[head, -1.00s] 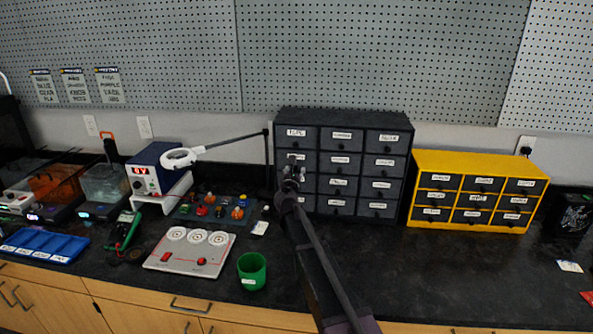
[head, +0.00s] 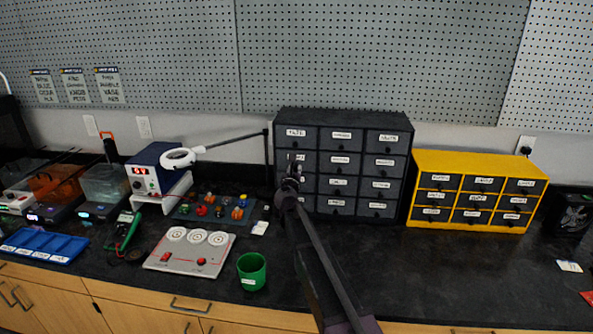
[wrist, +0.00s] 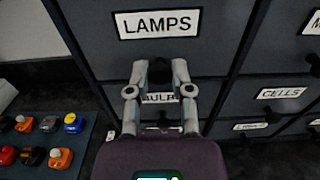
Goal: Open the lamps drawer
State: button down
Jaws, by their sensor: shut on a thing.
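The lamps drawer (wrist: 205,50) is a dark grey drawer front with a white LAMPS label and a dark knob (wrist: 160,70) below the label. It belongs to the dark cabinet (head: 343,112) in the head view, in the left column, largely behind my arm. My gripper (wrist: 160,66) has its two fingers closed around the knob in the wrist view. In the head view my gripper (head: 293,170) is at the cabinet's left column. The drawer looks shut or nearly so; I cannot tell whether it stands out at all.
Below is a drawer with a partly hidden label (wrist: 160,98). A cells drawer (wrist: 275,102) is to the right. A yellow drawer cabinet (head: 420,185) stands right of the dark one. A green cup (head: 252,271) and a grey panel (head: 188,250) are on the dark counter.

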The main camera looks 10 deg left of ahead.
jog(key=s, duration=1.3)
jog(key=shift+a, duration=0.25)
jog(key=c, duration=0.5)
grip_release()
jog(key=shift+s, duration=0.2)
jog(key=s, duration=1.1)
jog(key=shift+s+a, duration=0.2)
jog(key=shift+s, duration=0.2)
